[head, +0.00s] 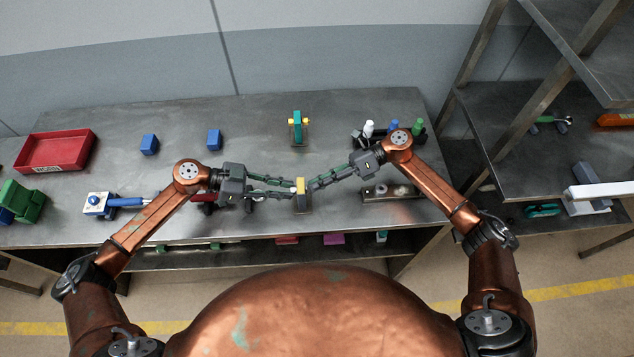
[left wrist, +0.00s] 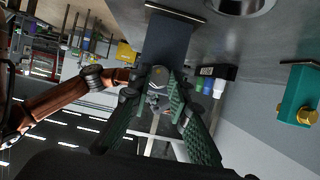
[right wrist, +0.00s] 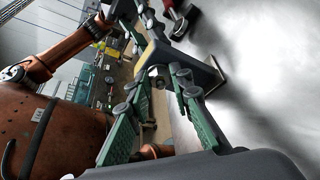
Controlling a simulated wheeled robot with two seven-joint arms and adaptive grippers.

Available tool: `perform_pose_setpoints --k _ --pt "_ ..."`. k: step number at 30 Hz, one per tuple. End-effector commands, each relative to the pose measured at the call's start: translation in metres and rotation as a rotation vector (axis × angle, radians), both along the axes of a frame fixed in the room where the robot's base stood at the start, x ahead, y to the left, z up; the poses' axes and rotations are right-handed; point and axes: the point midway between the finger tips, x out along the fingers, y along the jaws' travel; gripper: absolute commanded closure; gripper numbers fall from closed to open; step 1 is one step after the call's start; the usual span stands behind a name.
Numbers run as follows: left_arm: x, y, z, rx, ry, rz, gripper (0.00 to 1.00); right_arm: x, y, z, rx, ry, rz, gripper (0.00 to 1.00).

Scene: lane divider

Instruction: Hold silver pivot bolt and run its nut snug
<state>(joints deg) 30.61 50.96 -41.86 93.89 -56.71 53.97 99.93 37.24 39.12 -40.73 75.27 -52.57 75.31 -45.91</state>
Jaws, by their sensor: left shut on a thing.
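The silver pivot bolt (left wrist: 158,73) shows its pale head between my left fingertips in the left wrist view, at a grey upright stand (left wrist: 167,40) with a yellow top. In the head view the stand (head: 303,201) is between the two grippers. My left gripper (head: 294,187) is shut on the bolt from the left side. My right gripper (head: 314,186) is on the other side of the stand. In the right wrist view its fingers are apart, with a small dark nut-like end (right wrist: 157,73) between them; contact with it is unclear.
A teal stand with yellow ends (head: 297,126) is behind the grippers. Two blue blocks (head: 149,144) and a red tray (head: 57,151) are on the left.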

Motion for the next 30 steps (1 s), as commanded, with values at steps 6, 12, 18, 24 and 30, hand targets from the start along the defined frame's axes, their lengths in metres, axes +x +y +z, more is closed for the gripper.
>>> perform_pose_setpoints --k 6,12,18,24,30 --pt "0.001 0.002 0.0 0.003 -0.003 0.004 1.0 -0.001 0.002 0.0 0.001 0.0 0.002 0.65" --pt "0.001 0.001 0.0 0.003 -0.003 0.004 1.0 -0.001 0.002 0.0 0.002 -0.001 0.003 0.65" --pt "0.001 0.001 0.0 0.003 -0.002 0.003 1.0 0.003 -0.01 0.003 0.0 -0.001 0.002 0.65" --pt "0.001 0.001 0.0 0.002 -0.002 0.003 1.0 0.013 -0.045 0.014 0.0 -0.002 0.0 0.65" --pt "0.001 0.001 0.0 0.002 -0.002 0.002 1.0 0.024 -0.082 0.025 0.001 -0.001 0.0 0.65"
